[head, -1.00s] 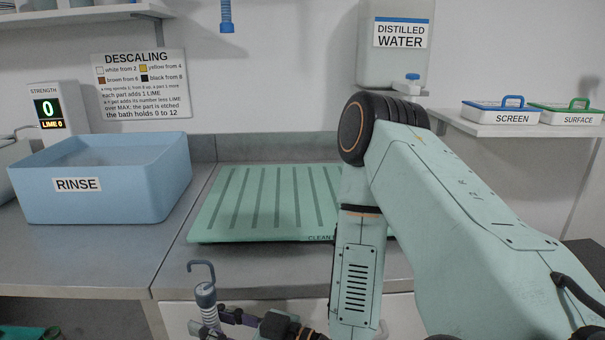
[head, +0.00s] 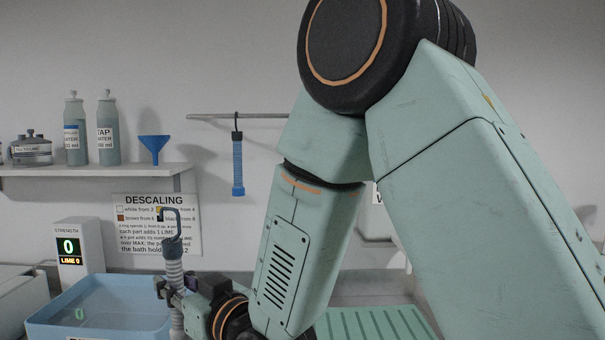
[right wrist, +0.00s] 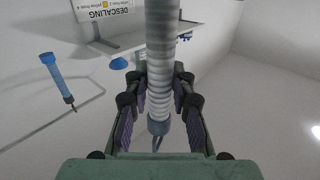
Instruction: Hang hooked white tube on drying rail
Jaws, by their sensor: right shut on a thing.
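The hooked white tube (head: 174,270) is a pale ribbed hose with a grey collar and a dark hook (head: 172,213) at its top. My right gripper (head: 170,290) is shut on it, holding it roughly upright, hook up. In the right wrist view the tube (right wrist: 160,70) runs between the fingers of the gripper (right wrist: 160,100). The drying rail (head: 265,116) is a thin grey bar on the wall, up and to the right of the hook and apart from it. My right arm covers the rail's right part. My left gripper is not in view.
A blue ribbed tube (head: 238,168) hangs by its hook on the rail. A shelf (head: 95,171) with bottles and a blue funnel (head: 154,146) is left of it. The blue rinse tub (head: 110,305) and green mat (head: 385,323) are below. The wall between shelf and rail is bare.

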